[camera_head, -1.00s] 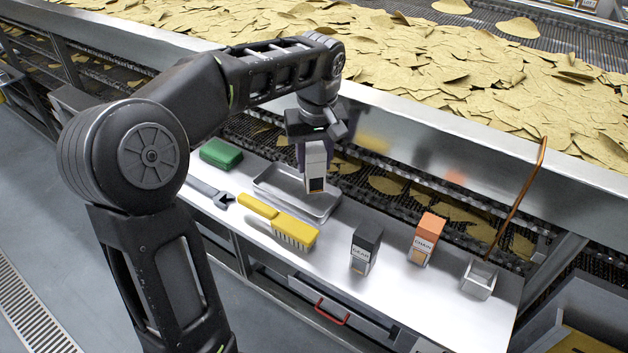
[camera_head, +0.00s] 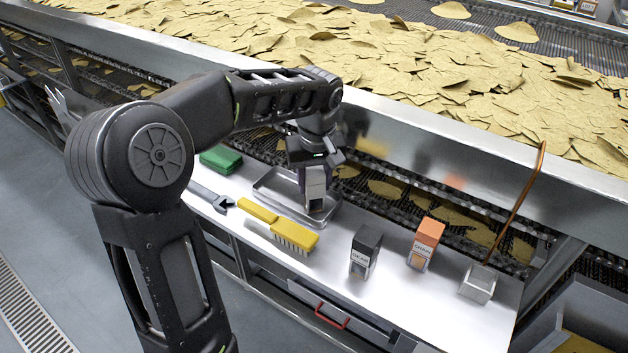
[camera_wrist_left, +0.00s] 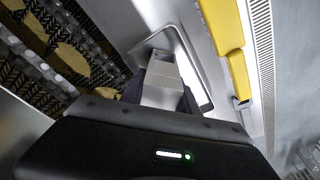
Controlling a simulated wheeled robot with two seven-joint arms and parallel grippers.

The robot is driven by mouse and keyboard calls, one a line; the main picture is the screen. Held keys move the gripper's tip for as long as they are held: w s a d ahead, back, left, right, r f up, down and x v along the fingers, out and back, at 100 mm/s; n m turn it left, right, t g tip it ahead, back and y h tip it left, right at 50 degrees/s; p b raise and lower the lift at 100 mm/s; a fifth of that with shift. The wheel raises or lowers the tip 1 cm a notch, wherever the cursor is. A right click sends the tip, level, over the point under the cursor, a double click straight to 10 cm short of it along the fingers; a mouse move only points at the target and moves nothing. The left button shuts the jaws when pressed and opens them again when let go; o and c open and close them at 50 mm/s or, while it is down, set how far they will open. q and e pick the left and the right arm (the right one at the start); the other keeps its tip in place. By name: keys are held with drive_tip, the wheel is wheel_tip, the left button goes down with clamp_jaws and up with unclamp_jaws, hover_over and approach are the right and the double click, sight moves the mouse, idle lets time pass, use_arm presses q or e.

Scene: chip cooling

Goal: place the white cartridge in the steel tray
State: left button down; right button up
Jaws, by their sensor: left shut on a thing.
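The steel tray (camera_head: 268,190) lies on the metal bench between the green block and the yellow brush; its rim also shows in the left wrist view (camera_wrist_left: 196,62). My left gripper (camera_head: 312,184) points down over the right part of the tray, shut on the white cartridge (camera_head: 315,187). The cartridge is upright, with a dark and tan patch low on its face; it also shows in the left wrist view (camera_wrist_left: 162,80). Its lower end is within the tray's outline; I cannot tell whether it touches the floor. My right gripper is not in view.
A yellow brush (camera_head: 282,228) lies close in front of the tray. A wrench (camera_head: 210,196) and a green block (camera_head: 220,160) are left. A black carton (camera_head: 364,252), an orange carton (camera_head: 425,244) and a small long-handled steel cup (camera_head: 479,283) stand right. The chip conveyor runs behind.

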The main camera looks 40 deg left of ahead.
use_arm(q)
drive_tip(key=shift+f, duration=0.2)
drive_tip(key=c, duration=0.9)
unclamp_jaws()
drive_tip(key=shift+r, duration=0.1)
drive_tip(key=r, duration=0.4)
drive_tip(key=s+d+r, duration=0.1)
drive_tip(key=r, duration=0.3)
drive_tip(key=r+p, duration=0.1)
drive_tip(key=r, duration=0.3)
drive_tip(key=shift+s+d, duration=0.15)
